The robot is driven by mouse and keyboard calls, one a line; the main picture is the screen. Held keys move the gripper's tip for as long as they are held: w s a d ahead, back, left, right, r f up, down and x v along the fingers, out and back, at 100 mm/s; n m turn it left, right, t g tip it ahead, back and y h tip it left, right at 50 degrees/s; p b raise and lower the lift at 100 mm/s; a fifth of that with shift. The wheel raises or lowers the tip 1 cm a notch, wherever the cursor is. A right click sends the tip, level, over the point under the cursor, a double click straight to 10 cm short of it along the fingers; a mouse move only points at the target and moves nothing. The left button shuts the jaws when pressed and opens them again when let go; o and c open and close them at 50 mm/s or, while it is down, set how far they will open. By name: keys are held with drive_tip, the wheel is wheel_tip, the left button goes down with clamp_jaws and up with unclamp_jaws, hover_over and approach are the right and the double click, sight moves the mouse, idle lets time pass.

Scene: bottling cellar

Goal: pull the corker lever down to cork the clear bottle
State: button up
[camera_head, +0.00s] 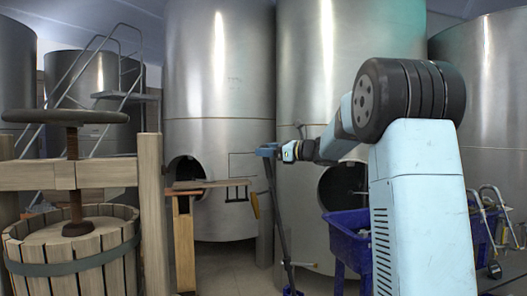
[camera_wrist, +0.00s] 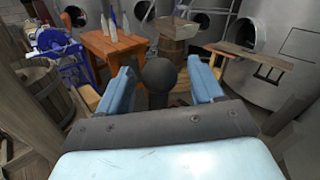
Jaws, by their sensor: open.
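The dark corker lever (camera_head: 277,215) stands nearly upright in the head view, a long thin rod leaning slightly, its lower end near the bottom edge. My gripper (camera_head: 268,151) is at the rod's top end. In the wrist view my gripper (camera_wrist: 161,88) is open, with one blue finger on each side of a round black knob (camera_wrist: 160,72). I cannot tell whether the fingers touch the knob. Several bottles stand on an orange wooden table (camera_wrist: 98,42) in the wrist view; I cannot tell whether one is the clear bottle.
A wooden basket press (camera_head: 75,240) stands at the left. A wooden bench (camera_head: 183,235) with a plank top is left of the lever. A blue crate (camera_head: 348,228) is to the right. Large steel tanks (camera_head: 219,100) fill the back. Blue machinery (camera_wrist: 55,45) shows in the wrist view.

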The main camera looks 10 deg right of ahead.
drive_tip(key=shift+x, duration=0.85)
clamp_jaws()
